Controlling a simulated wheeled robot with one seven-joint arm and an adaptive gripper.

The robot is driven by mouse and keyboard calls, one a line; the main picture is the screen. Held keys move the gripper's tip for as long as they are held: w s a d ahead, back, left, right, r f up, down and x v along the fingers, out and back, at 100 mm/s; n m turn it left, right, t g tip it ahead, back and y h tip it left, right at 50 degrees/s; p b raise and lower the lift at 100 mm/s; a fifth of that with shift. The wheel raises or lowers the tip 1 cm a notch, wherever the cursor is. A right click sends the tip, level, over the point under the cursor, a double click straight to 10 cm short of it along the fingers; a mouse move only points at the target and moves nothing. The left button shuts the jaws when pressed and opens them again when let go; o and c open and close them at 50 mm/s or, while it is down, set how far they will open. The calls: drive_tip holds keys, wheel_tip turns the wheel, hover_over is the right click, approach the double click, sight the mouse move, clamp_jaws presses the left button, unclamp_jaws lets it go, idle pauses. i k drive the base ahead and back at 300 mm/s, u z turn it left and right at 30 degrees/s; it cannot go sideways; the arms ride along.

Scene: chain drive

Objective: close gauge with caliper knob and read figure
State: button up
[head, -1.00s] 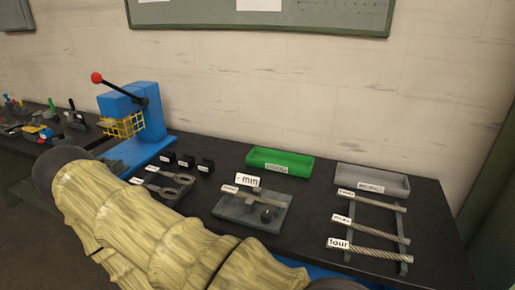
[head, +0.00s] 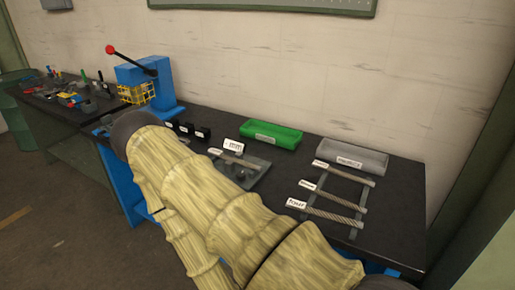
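The gauge is a grey plate (head: 262,166) on the dark bench, right of the middle of the head view. A small white display reading "- mm" (head: 233,145) stands at its back edge. The display shows a dash and no figure that I can make out. A caliper bar with a white label (head: 216,152) lies across the plate. My sleeved arm covers the plate's front part, and I cannot make out the round dark knob clearly. My gripper is out of view.
A green tray (head: 273,145) and a grey tray (head: 353,173) stand along the back. A rack with several labelled ropes (head: 333,217) lies at right. A blue press (head: 156,95) with a red-knobbed lever and yellow guard stands left. Another bench with tools is far left.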

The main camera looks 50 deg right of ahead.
sight(240, 176)
drive_tip(key=z, duration=1.35)
